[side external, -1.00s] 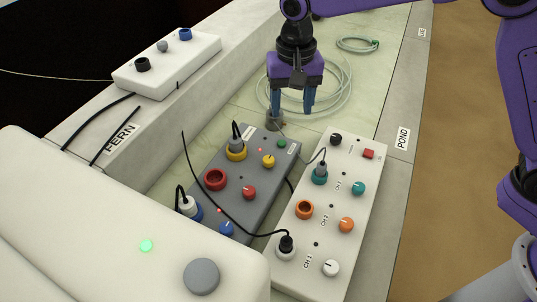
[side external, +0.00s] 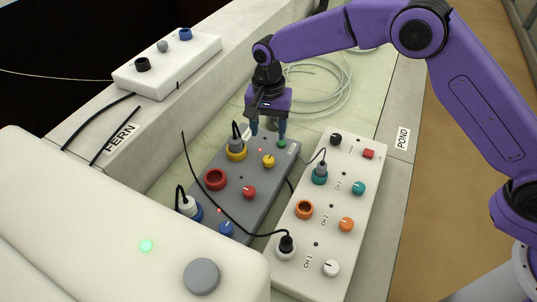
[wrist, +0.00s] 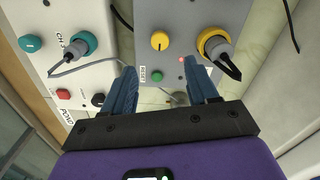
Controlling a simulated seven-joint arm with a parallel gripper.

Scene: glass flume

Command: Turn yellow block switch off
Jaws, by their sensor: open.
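The yellow knob (side external: 268,160) sits on the sloping top of the grey box (side external: 258,205), near its far end. It also shows in the wrist view (wrist: 159,41), with a dark pointer line on it. Beside it, the yellow socket (side external: 236,154) holds a grey plug with a black cable; it is at the upper right in the wrist view (wrist: 214,44). A small red light (wrist: 181,59) is lit between them. My gripper (side external: 268,135) is open and empty above the box's far end, by the green button (wrist: 157,76), apart from the yellow knob.
The grey box also has a red knob (side external: 249,192), a red socket (side external: 215,180) and a blue knob (side external: 226,228). A white box (side external: 325,235) with knobs, sockets and cables stands to the right. Coiled hose (side external: 335,100) lies behind.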

